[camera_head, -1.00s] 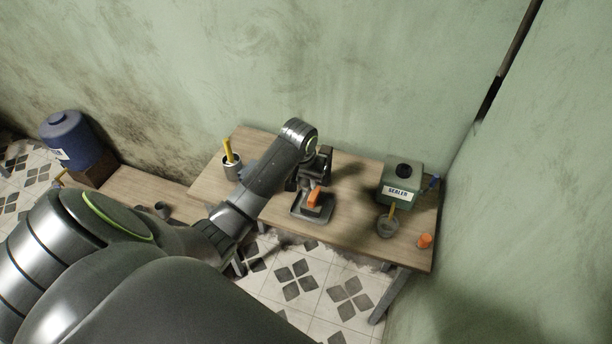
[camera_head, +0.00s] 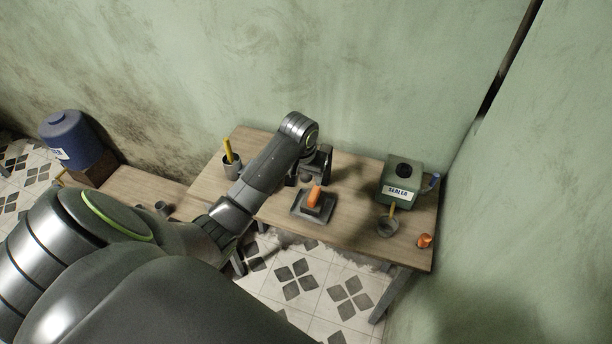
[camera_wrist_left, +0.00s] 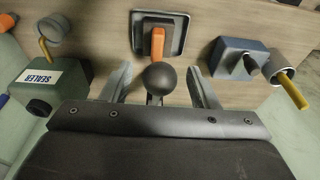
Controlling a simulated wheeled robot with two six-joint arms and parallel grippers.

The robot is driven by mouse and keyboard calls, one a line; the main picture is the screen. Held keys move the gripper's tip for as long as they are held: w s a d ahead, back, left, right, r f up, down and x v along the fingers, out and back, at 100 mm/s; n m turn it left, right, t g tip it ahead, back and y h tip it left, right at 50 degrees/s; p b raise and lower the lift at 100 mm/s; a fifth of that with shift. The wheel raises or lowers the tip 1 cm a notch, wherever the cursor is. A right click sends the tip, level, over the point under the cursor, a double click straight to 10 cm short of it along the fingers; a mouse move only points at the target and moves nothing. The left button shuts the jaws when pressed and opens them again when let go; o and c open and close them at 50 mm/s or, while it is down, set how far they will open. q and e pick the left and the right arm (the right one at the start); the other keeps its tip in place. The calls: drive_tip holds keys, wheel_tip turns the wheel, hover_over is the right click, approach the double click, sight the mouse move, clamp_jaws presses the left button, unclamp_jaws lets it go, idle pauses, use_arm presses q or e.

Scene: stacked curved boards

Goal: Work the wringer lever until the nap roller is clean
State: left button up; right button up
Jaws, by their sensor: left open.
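A dark square base (camera_head: 327,216) stands near the front middle of the table with an upright orange part (camera_head: 315,195) on it. In the left wrist view the base (camera_wrist_left: 140,20) and the orange part (camera_wrist_left: 158,42) lie just beyond my fingers. A dark ball knob (camera_wrist_left: 159,80) on a short stem sits between the fingers of my left gripper (camera_wrist_left: 159,68), with gaps on both sides. My left gripper is open and also shows in the head view (camera_head: 308,172). I cannot clearly make out the nap roller. My right gripper is not in view.
A green sealer can (camera_head: 397,184), a grey cup with a yellow handle (camera_head: 388,228) and an orange piece (camera_head: 424,241) stand to the right. A cup with a yellow stick (camera_head: 232,168) stands left. A blue-grey block (camera_wrist_left: 232,62) is beside it. Walls close the back and right.

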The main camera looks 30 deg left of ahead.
use_arm(q)
drive_tip(key=shift+v, duration=3.25)
drive_tip(key=s+d+f+m, duration=0.1)
drive_tip(key=s+f, duration=0.3)
drive_tip(key=s, duration=0.4)
drive_tip(key=s+d+f, duration=0.1)
drive_tip(key=s+f, duration=0.3)
drive_tip(key=s, duration=0.3)
drive_tip(key=s+r+m+t+y, duration=0.1)
drive_tip(key=s, duration=1.3)
wheel_tip(320, 180, down, 35)
drive_tip(key=s+a+g+b, duration=0.1)
drive_tip(key=b, duration=0.8)
drive_tip(key=s+f+b, duration=0.2)
drive_tip(key=s+f, duration=0.5)
drive_tip(key=f, duration=0.2)
drive_tip(key=s+d+f+g+b, duration=0.1)
drive_tip(key=s+f+b, duration=0.2)
drive_tip(key=s+f, duration=0.4)
wheel_tip(320, 180, down, 4)
drive_tip(key=shift+s+r+h, duration=0.15)
drive_tip(key=shift+r+h, duration=0.05)
drive_tip(key=shift+h, duration=0.1)
